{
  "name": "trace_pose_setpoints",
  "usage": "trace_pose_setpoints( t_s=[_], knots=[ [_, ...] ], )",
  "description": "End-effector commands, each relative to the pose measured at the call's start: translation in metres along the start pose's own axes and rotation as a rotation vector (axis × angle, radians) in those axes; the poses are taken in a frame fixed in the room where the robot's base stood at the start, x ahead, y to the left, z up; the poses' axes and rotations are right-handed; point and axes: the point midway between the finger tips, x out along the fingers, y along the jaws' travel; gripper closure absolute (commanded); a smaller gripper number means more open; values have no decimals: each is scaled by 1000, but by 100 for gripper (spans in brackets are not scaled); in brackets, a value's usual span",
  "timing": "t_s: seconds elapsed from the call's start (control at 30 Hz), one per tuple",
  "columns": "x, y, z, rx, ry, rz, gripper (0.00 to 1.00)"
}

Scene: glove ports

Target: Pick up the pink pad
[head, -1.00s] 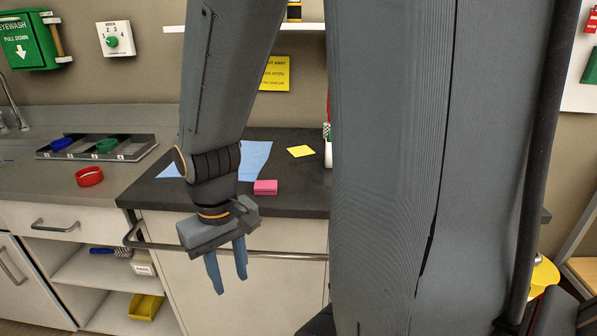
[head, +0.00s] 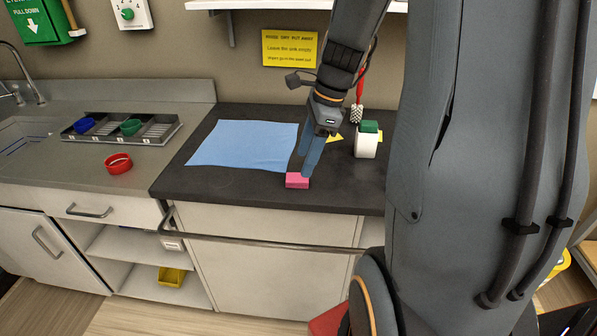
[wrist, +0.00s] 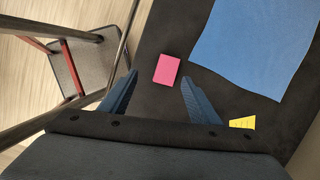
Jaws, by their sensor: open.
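The pink pad (head: 297,181) is a small block lying on the dark countertop near its front edge. In the wrist view the pink pad (wrist: 166,70) lies ahead of the fingertips, between their lines and somewhat nearer the right finger. My gripper (head: 307,168) points down over the counter, and its fingertips appear just above and behind the pad in the head view. In the wrist view my gripper (wrist: 158,78) is open, with nothing between its fingers. I cannot tell the exact height of the fingertips above the pad.
A blue cloth (head: 243,145) lies left of the pad. A rail (head: 260,243) runs along the counter front.

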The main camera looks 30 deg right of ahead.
Motion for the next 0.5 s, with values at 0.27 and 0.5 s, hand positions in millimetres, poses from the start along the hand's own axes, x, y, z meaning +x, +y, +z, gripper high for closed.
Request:
trace_pose_setpoints(
  t_s=[0.27, 0.5],
  knots=[
    [4, -11, -5, 162, -27, -9, 44],
    [26, -12, -4, 157, -26, -8, 44]
  ],
)
